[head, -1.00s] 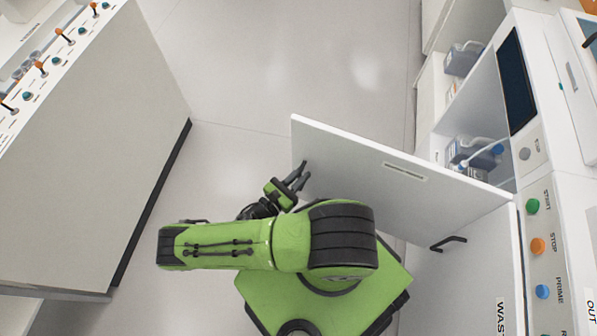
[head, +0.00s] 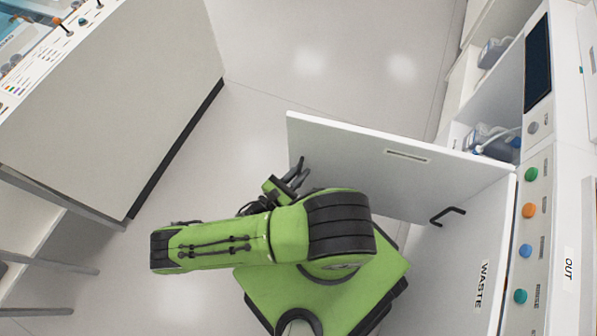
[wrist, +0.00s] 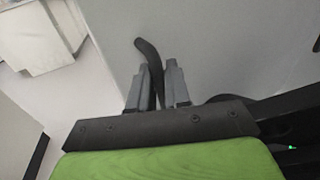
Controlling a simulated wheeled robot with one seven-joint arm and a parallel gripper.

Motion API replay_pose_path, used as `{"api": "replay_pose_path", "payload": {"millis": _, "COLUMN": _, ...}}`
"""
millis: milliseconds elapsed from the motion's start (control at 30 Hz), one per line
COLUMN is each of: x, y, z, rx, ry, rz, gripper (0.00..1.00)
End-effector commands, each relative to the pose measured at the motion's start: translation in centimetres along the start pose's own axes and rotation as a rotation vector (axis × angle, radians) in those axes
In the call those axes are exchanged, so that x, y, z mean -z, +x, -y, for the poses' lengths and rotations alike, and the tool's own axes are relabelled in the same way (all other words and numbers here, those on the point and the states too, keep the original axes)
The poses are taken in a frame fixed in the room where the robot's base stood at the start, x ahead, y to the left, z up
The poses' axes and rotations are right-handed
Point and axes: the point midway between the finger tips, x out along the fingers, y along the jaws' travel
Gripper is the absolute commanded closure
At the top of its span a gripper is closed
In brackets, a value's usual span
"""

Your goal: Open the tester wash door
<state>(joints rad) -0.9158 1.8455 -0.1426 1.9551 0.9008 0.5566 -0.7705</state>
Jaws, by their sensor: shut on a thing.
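The wash door (head: 365,165) is a white panel that stands swung out from the tester (head: 550,230) on the right, with a label slot near its top edge. Behind it the compartment with bottles is exposed. My gripper (head: 300,172) is at the door's outer left end. In the wrist view my gripper (wrist: 161,88) is shut on the dark door handle (wrist: 148,58), whose curved end sticks up past the fingers. The door face (wrist: 220,45) fills the right of that view. The handle's lower part is hidden by the gripper.
A second black handle (head: 447,215) is on the white WASTE panel (head: 455,270), right of my arm. Bottles (head: 492,142) stand in the opened compartment. A tall cabinet (head: 120,100) stands at left. Clear floor (head: 340,60) lies between it and the door.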

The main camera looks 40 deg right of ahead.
Motion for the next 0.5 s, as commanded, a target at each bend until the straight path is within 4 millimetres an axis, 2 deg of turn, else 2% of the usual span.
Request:
{"api": "replay_pose_path", "payload": {"millis": 100, "x": 0.00, "y": 0.01, "z": 0.03, "rx": 0.001, "ry": -0.001, "rz": 0.000, "gripper": 1.00}}
{"api": "replay_pose_path", "payload": {"millis": 133, "x": 0.00, "y": 0.01, "z": 0.03, "rx": 0.001, "ry": -0.001, "rz": 0.000, "gripper": 0.80}}
{"api": "replay_pose_path", "payload": {"millis": 200, "x": 0.01, "y": 0.01, "z": 0.03, "rx": 0.001, "ry": -0.001, "rz": 0.000, "gripper": 0.69}}
{"api": "replay_pose_path", "payload": {"millis": 500, "x": 0.03, "y": -0.26, "z": 0.00, "rx": -0.001, "ry": -0.001, "rz": -0.001, "gripper": 0.68}}
